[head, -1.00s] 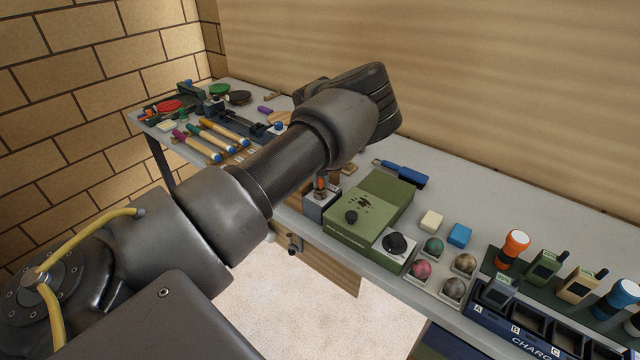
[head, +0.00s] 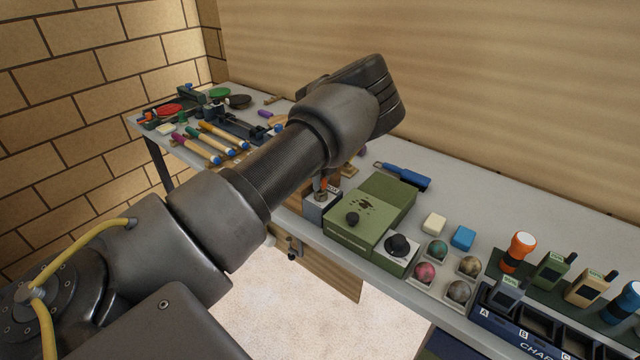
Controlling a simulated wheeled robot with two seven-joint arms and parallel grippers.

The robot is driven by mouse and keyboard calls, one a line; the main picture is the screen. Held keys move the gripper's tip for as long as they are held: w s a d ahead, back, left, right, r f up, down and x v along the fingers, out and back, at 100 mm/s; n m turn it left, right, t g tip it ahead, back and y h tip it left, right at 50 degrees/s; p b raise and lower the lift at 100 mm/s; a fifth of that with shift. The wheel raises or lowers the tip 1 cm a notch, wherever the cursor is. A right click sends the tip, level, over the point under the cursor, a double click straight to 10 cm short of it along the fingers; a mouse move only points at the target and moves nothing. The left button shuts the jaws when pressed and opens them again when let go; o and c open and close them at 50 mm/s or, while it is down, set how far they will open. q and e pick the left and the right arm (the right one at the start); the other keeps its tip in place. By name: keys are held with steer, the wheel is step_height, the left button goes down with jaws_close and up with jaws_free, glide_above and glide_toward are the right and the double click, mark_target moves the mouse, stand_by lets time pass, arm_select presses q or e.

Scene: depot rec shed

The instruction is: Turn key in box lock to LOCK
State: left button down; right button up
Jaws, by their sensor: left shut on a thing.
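A small grey lock box (head: 320,206) stands on the table just left of a green box. A small orange-red part, which looks like the key (head: 323,186), shows upright on its top. My left arm crosses from the lower left, and its wrist bends over beyond the lock box. My left gripper (head: 325,181) is mostly hidden behind the forearm; the little that shows is at the orange-red part, shut on it. The lock markings and the angle of the key are too small to tell. My right gripper is out of view.
A wall stands behind.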

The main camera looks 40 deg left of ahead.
arm_select(q)
steer(key=shift+n+b, duration=0.3)
steer(key=shift+n, duration=0.8)
steer(key=n, duration=0.2)
steer(key=shift+n+g, duration=0.3)
steer(key=shift+n, duration=0.1)
steer(key=c, duration=1.3)
jaws_free()
steer(key=shift+r, duration=0.2)
steer(key=shift+r+p, duration=2.85)
steer(key=shift+r, duration=1.5)
steer(key=shift+s+f, duration=0.1)
